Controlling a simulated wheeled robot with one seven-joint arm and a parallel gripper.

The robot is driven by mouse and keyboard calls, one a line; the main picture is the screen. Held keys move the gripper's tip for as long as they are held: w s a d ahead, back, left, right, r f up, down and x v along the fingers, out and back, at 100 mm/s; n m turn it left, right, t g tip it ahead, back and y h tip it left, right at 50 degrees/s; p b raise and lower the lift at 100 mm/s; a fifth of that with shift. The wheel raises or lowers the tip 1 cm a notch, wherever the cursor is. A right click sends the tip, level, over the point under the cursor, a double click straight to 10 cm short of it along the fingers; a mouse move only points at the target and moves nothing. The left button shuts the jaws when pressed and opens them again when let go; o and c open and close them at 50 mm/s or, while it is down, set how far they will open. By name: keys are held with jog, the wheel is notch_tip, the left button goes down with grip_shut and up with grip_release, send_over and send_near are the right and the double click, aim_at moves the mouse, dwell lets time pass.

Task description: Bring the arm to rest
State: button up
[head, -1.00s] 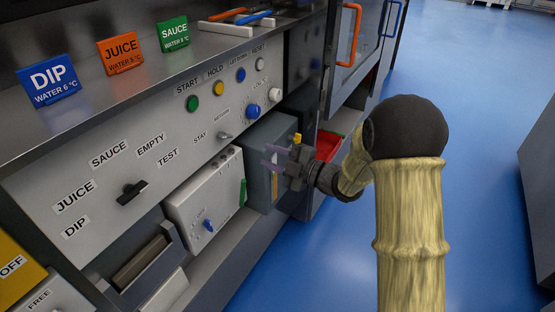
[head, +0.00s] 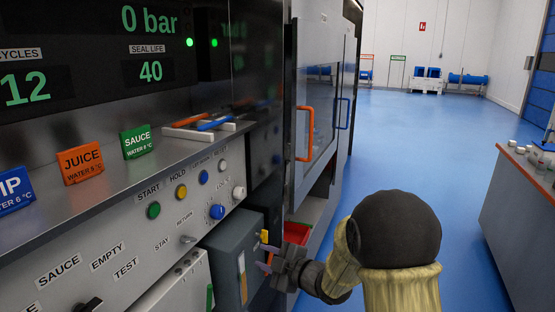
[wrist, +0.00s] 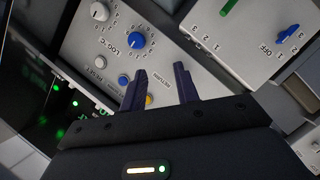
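My gripper (head: 266,257) is in front of the machine's lower front, beside a grey box with a yellow latch (head: 236,262) in the head view. In the wrist view my gripper (wrist: 160,80) shows two dark purple fingers standing apart with nothing between them. Past the fingers is the sloped control panel (wrist: 110,70), with a blue knob (wrist: 137,41) and part of a yellow button. My arm reaches in from the lower right of the head view, bent at a dark round joint.
Signs DIP, JUICE (head: 81,163) and SAUCE (head: 137,143) stand on the ledge. A door with an orange handle (head: 305,134) is beyond the panel. A red bin (head: 297,232) sits low behind my gripper. A side counter (head: 520,215) stands right. Blue floor between is clear.

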jog(key=s+d+f+m+h, duration=0.2)
jog(key=s+d+m+h, duration=0.1)
jog(key=d+m+h, duration=0.3)
jog(key=s+d+f+m+h, duration=0.1)
jog(key=s+d+m+h, duration=0.2)
jog(key=d+m, duration=0.35)
jog(key=s+d+f+m+g+h, duration=0.1)
jog(key=s+d+f+m+g, duration=0.2)
jog(key=s, duration=0.6)
jog(key=s+d+f+m+g+h, duration=0.1)
jog(key=s+d+m+g, duration=0.3)
jog(key=s, duration=0.5)
notch_tip(320, 180, up, 21)
jog(key=p, duration=2)
jog(key=shift+a+g+p, duration=0.3)
jog(key=shift+a+g, duration=0.1)
jog(key=shift+w, duration=0.15)
